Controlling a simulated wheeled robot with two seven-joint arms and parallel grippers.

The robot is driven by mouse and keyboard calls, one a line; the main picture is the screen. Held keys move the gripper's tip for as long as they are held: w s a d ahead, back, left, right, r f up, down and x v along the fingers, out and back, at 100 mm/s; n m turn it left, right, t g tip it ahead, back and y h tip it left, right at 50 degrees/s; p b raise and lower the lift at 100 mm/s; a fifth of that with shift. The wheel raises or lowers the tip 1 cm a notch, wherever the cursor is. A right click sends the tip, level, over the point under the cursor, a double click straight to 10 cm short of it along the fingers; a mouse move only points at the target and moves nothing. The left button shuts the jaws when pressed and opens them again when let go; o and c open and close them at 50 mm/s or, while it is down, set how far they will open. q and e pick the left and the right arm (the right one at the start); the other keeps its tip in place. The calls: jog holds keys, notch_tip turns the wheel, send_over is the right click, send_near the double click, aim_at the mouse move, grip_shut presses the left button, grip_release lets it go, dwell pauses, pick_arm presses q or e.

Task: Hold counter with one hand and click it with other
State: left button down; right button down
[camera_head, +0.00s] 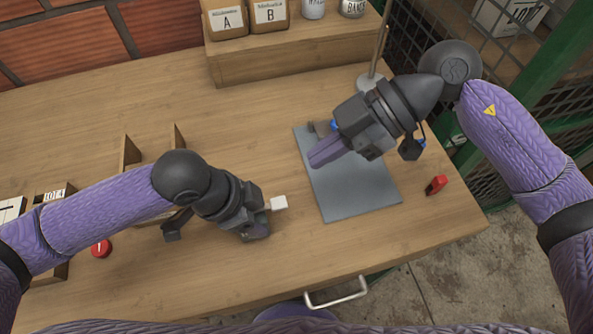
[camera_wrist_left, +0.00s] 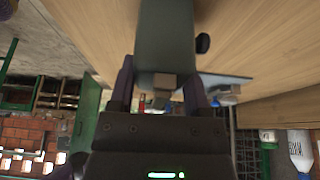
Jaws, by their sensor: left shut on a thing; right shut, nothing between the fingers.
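My left gripper (camera_head: 262,226) is low over the front middle of the table and shut on the counter. In the head view the gripper hides most of the counter, and a pale block (camera_head: 279,202) that seems to be part of it sticks out beside the fingers. In the left wrist view the grey-green counter (camera_wrist_left: 165,40) sits between both fingers, with a small metal piece at its near end and a black round knob at its side. My right gripper (camera_head: 326,151) is shut and empty above the grey mat (camera_head: 350,200), apart from the counter.
A red item (camera_head: 436,185) lies right of the mat. A metal stand (camera_head: 371,82) is behind it. Wooden holders (camera_head: 130,155) and a red round item (camera_head: 101,248) are at left. A wooden shelf (camera_head: 290,66) with jars is at the back.

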jog(key=shift+v, duration=1.75)
jog(key=shift+a+r, duration=0.15)
